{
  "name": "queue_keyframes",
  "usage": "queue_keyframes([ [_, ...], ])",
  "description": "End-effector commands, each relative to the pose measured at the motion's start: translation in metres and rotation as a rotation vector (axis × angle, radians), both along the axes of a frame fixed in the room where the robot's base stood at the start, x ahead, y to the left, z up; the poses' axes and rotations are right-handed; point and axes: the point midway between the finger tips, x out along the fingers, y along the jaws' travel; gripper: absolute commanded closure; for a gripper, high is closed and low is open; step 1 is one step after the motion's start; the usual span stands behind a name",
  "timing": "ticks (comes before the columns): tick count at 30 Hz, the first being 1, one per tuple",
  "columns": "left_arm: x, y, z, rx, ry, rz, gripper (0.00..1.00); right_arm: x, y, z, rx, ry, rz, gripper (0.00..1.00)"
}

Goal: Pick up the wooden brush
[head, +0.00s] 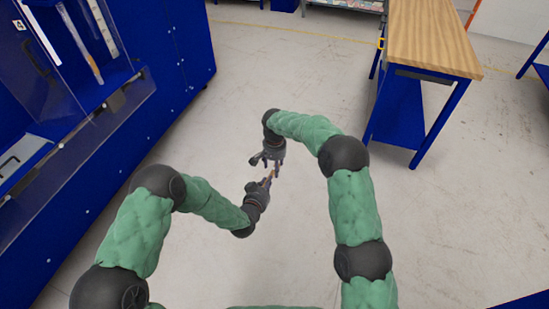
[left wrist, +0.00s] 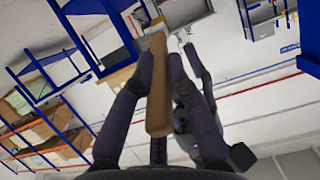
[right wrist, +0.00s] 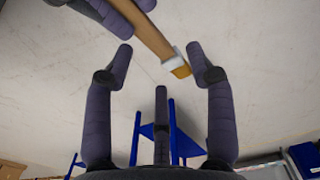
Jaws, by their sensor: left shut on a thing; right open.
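The wooden brush (right wrist: 152,36) has a long tan handle, a whitish band and a yellow-brown end in the right wrist view. My left gripper (head: 267,181) is shut on the brush, which is held in the air; the handle (left wrist: 158,88) runs between its dark fingers in the left wrist view. My right gripper (head: 274,166) is just beyond the left one in the head view. It is open, and the banded end of the brush lies across the gap between its fingertips (right wrist: 160,58) in the right wrist view. Contact there cannot be told.
A blue cabinet (head: 170,50) with clear panels stands along the left. A wood-topped table (head: 430,38) with blue legs stands at the upper right. The pale floor (head: 300,75) between them is clear.

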Motion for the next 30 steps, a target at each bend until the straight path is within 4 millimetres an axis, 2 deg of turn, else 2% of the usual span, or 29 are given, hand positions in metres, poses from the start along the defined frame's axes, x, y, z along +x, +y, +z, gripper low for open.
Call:
queue_keyframes([
  [3,0.000,0.000,0.000,0.000,0.000,0.000,1.00,0.000,0.000,-0.019,-0.001,0.001,0.001,0.44],
  [9,0.000,0.000,0.000,0.000,-0.001,0.000,1.00,0.000,0.000,-0.038,0.000,0.000,0.001,0.44],
  [22,0.000,0.000,0.000,0.000,-0.001,0.000,1.00,0.000,0.000,-0.044,0.000,0.000,0.000,0.44],
  [28,0.000,0.000,0.000,0.000,-0.001,0.000,1.00,0.000,0.000,-0.044,0.000,0.000,0.000,1.00],
  [30,0.000,0.000,0.000,0.000,-0.001,0.000,1.00,0.000,0.000,-0.044,0.000,0.000,0.001,1.00],
])
